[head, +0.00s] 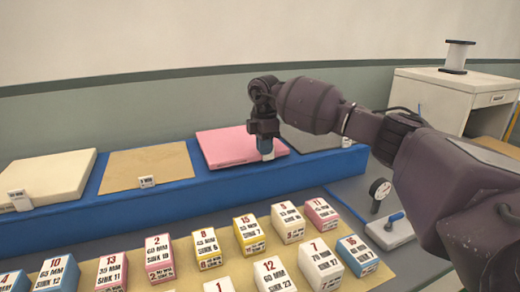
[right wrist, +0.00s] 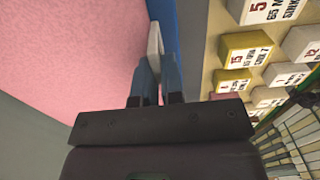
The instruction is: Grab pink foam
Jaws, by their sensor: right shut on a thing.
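The pink foam (head: 227,148) is a flat square slab lying on the blue raised shelf. It fills the upper left of the right wrist view (right wrist: 65,50). My right gripper (head: 266,150) points down at the foam's front right edge. In the right wrist view its blue-grey fingers (right wrist: 159,85) are shut on a small white label card (right wrist: 154,42) that stands along the foam's edge. Whether the foam's edge is also pinched is hidden. My left gripper is not in view.
The blue shelf (head: 130,210) also bears a cream slab (head: 50,177), a tan slab (head: 147,168) and a grey slab (head: 320,135). Several labelled blocks stand in front, such as a yellow one (head: 249,233). A white cabinet (head: 440,95) is behind.

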